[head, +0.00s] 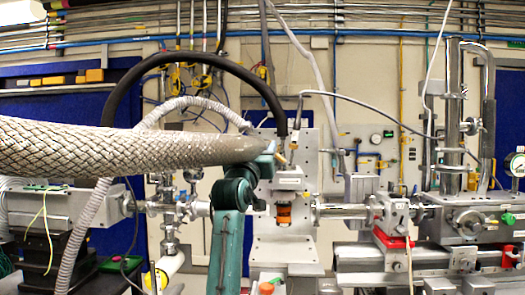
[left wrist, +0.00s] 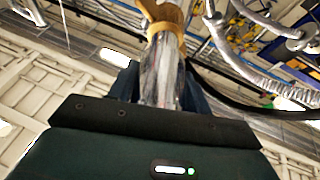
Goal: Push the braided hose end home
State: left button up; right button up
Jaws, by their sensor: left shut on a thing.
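The thick braided hose (head: 90,148) comes in from the left in the head view and narrows to a smooth grey end (head: 235,150). My left gripper (head: 268,152) is at this end, with my teal arm below it. In the left wrist view the dark fingers of my left gripper (left wrist: 162,85) stand on both sides of a silvery tube (left wrist: 163,65), shut on it. A tan collar (left wrist: 165,18) shows beyond the tube. A small tan tip (head: 282,158) shows just past the gripper in the head view. The port for the hose cannot be made out. My right gripper is out of view.
A pale upright plate (head: 315,150) with a white block (head: 290,180) and an amber part (head: 284,213) stands close behind the gripper. A black curved hose (head: 200,58) arches overhead. Beamline hardware (head: 470,222) fills the right; steel fittings (head: 168,208) stand at left.

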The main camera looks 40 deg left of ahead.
pick_arm(q)
jog(key=o, duration=0.8)
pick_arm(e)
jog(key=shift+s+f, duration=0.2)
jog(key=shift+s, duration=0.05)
pick_arm(q)
jog(key=shift+s+f, duration=0.1)
jog(key=shift+s+d+f, duration=0.15)
jog(key=shift+s+f, duration=0.05)
jog(key=shift+s, duration=0.1)
jog(key=shift+b+v, duration=2.2)
jog(key=shift+v, duration=4)
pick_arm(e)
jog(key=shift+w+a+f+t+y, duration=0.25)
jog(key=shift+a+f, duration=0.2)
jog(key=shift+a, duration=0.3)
pick_arm(q)
jog(key=shift+r, duration=0.15)
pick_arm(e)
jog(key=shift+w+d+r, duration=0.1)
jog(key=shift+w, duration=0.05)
